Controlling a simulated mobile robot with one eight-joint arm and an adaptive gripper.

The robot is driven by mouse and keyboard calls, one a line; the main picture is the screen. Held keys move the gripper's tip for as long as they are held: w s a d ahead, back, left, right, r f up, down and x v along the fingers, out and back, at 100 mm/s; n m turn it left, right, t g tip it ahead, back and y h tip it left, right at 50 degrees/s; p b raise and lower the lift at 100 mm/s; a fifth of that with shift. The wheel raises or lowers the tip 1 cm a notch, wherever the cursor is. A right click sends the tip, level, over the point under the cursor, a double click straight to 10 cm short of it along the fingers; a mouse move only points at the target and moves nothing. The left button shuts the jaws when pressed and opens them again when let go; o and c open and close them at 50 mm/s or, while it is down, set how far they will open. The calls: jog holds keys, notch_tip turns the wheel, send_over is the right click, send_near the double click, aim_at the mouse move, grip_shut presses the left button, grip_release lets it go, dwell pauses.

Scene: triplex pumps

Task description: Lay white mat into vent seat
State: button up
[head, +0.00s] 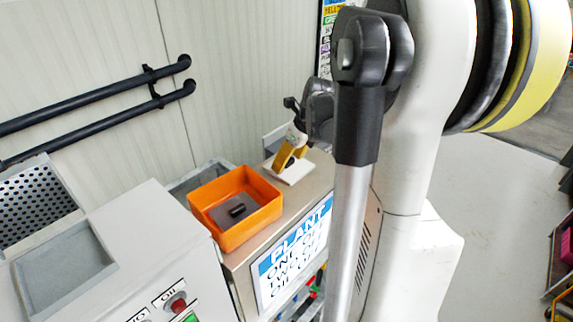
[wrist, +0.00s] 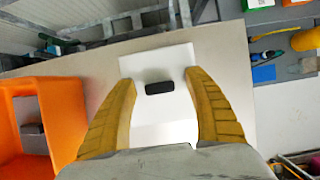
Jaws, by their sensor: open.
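The white mat (head: 297,173) lies flat on the bench top beside the orange tray. In the wrist view the white mat (wrist: 158,62) carries a short black grip block (wrist: 159,87) in its middle. My gripper (head: 285,160) is over the mat, pointing down. In the wrist view my gripper (wrist: 161,80) is open, with one yellow finger on each side of the black block and clear gaps. A shallow grey square recess (head: 63,265) is in the light grey cabinet top at left; I cannot tell if this is the vent seat.
The orange tray (head: 252,228) holds a dark grey mat with a black block. A perforated panel (head: 38,195) stands behind the recess. Dark pipes (head: 95,107) run along the wall. In the wrist view, tools and a yellow object (wrist: 306,39) lie at right.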

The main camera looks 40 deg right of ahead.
jog(key=shift+s+a, duration=0.1)
jog(key=shift+s, duration=0.1)
jog(key=shift+c, duration=0.9)
jog(key=c, duration=1)
